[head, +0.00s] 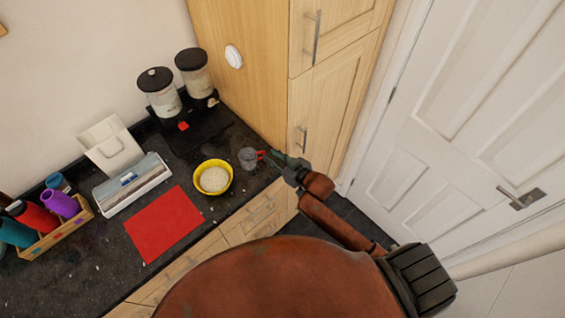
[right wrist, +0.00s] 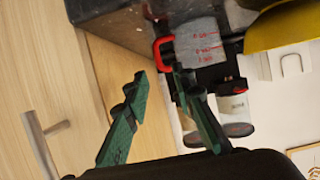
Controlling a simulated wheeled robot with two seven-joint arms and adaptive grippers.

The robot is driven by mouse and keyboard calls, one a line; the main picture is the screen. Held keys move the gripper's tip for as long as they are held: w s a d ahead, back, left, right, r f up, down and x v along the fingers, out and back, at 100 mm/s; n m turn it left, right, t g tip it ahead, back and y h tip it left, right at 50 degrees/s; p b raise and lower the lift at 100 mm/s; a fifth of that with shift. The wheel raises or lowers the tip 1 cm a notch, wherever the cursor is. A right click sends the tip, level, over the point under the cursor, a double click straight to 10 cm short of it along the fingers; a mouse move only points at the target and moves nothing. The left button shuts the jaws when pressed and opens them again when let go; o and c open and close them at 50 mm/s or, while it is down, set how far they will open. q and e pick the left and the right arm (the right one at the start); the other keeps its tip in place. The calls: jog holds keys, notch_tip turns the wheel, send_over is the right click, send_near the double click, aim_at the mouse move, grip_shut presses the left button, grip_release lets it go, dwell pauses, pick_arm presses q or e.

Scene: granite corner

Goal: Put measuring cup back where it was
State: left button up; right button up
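The measuring cup (head: 248,158) is clear with a red handle and stands on the dark counter near its front edge, right of the yellow bowl. In the right wrist view the cup (right wrist: 205,43) shows red markings, and its red handle (right wrist: 158,52) faces my gripper. My right gripper (head: 274,158) is beside the handle at the counter's edge. In the right wrist view its green fingers (right wrist: 160,80) are apart, with the handle just beyond the tips. I cannot tell whether a finger touches the handle. My left gripper is not in view.
A yellow bowl (head: 214,192) of white grains stands left of the cup. Two lidded dispensers (head: 160,96) stand behind on a black base. A red mat (head: 163,226), a white box (head: 132,185) and a wooden crate (head: 60,236) of bottles are farther left. A tall wooden cabinet (head: 245,80) rises behind the cup.

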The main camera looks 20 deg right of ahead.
jog(key=v, duration=0.8)
jog(key=shift+s, duration=0.1)
jog(key=s+d+f+m+g+h, duration=0.15)
jog(key=d+f, duration=0.25)
jog(key=f, duration=0.8)
jog(key=s+d+f+g+h, duration=0.15)
jog(key=d+f, duration=0.35)
jog(key=f, duration=0.6)
jog(key=s+d+f+g+h, duration=0.1)
jog(key=s+d+f, duration=0.1)
jog(key=s+f, duration=0.35)
jog(key=s+d+f+g, duration=0.1)
jog(key=s+f, duration=0.2)
jog(key=f, duration=0.5)
jog(key=s+f+g, duration=0.2)
jog(key=s+f, duration=0.5)
jog(key=s, duration=0.5)
jog(key=s+a+f+g, duration=0.1)
jog(key=s+f+g, duration=0.1)
jog(key=s+f, duration=0.5)
jog(key=s+f+m+g, duration=0.1)
jog(key=s+f, duration=0.7)
jog(key=s, duration=0.8)
jog(key=shift+s+a+g+h, duration=0.2)
jog(key=shift+s+g+h, duration=0.2)
jog(key=shift+g, duration=0.4)
jog(key=f+b, duration=0.5)
jog(key=b, duration=0.1)
jog(key=shift+s+f, duration=0.3)
jog(key=shift+f, duration=0.1)
